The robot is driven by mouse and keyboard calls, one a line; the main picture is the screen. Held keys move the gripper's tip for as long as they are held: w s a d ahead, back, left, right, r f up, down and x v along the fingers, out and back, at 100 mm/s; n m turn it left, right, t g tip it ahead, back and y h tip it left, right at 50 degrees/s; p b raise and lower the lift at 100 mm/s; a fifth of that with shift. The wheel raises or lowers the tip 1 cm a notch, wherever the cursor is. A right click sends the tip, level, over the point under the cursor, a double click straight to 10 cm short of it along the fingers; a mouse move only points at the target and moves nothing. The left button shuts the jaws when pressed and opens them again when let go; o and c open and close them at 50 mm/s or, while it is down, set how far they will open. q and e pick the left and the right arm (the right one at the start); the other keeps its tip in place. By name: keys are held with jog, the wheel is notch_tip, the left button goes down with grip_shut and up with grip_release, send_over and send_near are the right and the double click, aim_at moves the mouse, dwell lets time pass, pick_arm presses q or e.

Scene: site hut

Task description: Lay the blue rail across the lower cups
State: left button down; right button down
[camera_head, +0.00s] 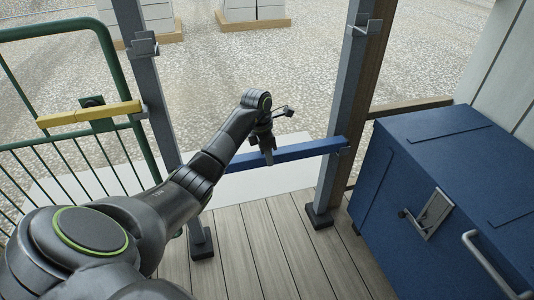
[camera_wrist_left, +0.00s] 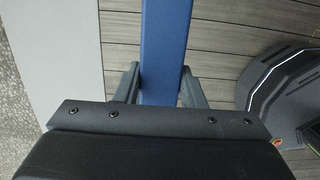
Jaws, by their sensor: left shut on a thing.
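The blue rail (camera_head: 310,150) runs roughly level between two grey posts, the left post (camera_head: 158,90) and the right post (camera_head: 338,110). Its right end meets the right post at the lower cup (camera_head: 345,146); I cannot tell whether it is seated. Its left part and the left lower cup are hidden behind my arm. My left gripper (camera_head: 268,157) is shut on the rail near the middle of its visible length. In the left wrist view the rail (camera_wrist_left: 165,40) passes between the two fingers (camera_wrist_left: 160,85). My right gripper is out of view.
Upper cups sit empty on the left post (camera_head: 144,45) and right post (camera_head: 363,24). A yellow bar (camera_head: 90,114) crosses a green gate (camera_head: 105,55) at left. A blue chest (camera_head: 440,160) stands close right of the right post. Decking (camera_head: 270,250) lies clear in front.

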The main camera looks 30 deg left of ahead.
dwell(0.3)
pick_arm(q)
jog(key=c, duration=0.9)
grip_release()
jog(key=shift+o, duration=0.3)
